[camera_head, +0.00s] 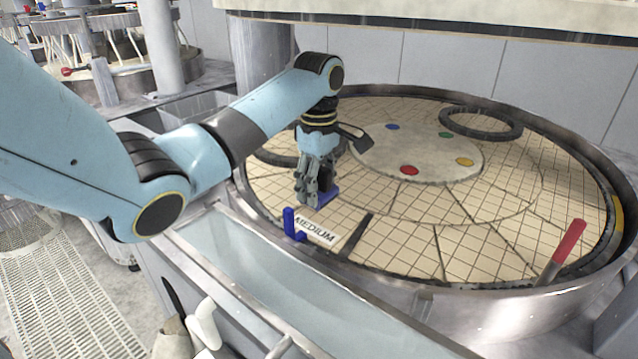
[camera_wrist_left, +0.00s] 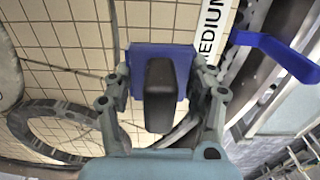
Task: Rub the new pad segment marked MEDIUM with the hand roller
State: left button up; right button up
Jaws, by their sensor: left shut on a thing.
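The pad segment marked MEDIUM lies near the front rim of the platen, its white label (camera_head: 315,230) facing up. The label is partly cut off in the left wrist view (camera_wrist_left: 214,35). My left gripper (camera_head: 314,197) is over that segment, just behind the label. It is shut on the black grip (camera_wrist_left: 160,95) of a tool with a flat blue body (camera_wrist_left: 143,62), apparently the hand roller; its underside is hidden. I cannot tell whether it touches the pad. My right gripper is not in view.
A blue bent handle (camera_head: 293,226) stands at the rim beside the label. A red handle (camera_head: 569,242) rises at the right rim. A dark ring (camera_head: 480,122) lies at the back of the platen. A metal trough (camera_head: 285,270) runs along the front.

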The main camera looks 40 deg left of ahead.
pick_arm(q)
jog(key=shift+f, duration=0.25)
jog(key=shift+f, duration=0.7)
jog(key=shift+w, duration=0.15)
jog(key=shift+w+a+r+b, duration=0.15)
jog(key=shift+w+b, duration=0.6)
jog(key=shift+w, duration=1.1)
jog(key=shift+p, duration=0.6)
jog(key=shift+s+d+f, duration=0.1)
jog(key=shift+s+f, duration=0.05)
jog(key=shift+s, duration=0.55)
jog(key=shift+s+d+f, duration=0.1)
jog(key=shift+s+f, duration=0.1)
jog(key=shift+s, duration=0.55)
jog(key=shift+s+d+f, duration=0.1)
jog(key=shift+s+f, duration=0.05)
jog(key=shift+s, duration=0.55)
jog(key=shift+w+a+r, duration=0.1)
jog(key=shift+r, duration=1.5)
jog(key=shift+a+r, duration=0.1)
jog(key=shift+r, duration=1.5)
